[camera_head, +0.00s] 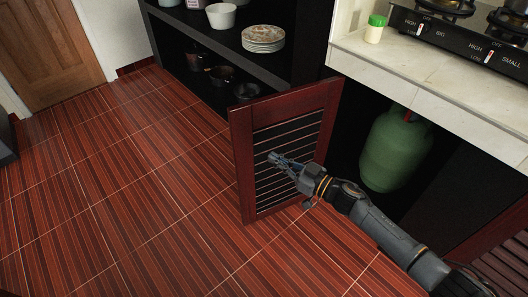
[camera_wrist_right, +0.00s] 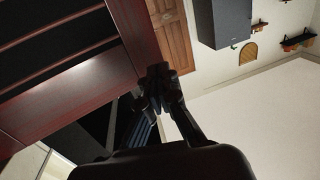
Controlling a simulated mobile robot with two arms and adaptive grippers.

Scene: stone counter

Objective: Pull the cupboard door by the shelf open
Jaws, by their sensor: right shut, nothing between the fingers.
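The cupboard door (camera_head: 238,160), dark red wood with a black slatted panel, stands swung well out from the counter, beside the shelf (camera_head: 215,42). The cupboard opening shows a green gas cylinder (camera_head: 398,150) inside. My right gripper (camera_head: 274,158) is shut and empty, in front of the door's slatted face on the opening side. In the right wrist view the door (camera_wrist_right: 95,85) fills the left side, and the fingertips (camera_wrist_right: 158,74) show close to its edge. I cannot tell whether they touch it. My left gripper is not in view.
The shelf holds stacked plates (camera_head: 263,36), a white bowl (camera_head: 221,15) and dark pots (camera_head: 222,75). A stove (camera_head: 465,40) and a green-lidded jar (camera_head: 374,30) stand on the counter (camera_head: 400,62). The striped red floor (camera_head: 120,180) left of the door is clear.

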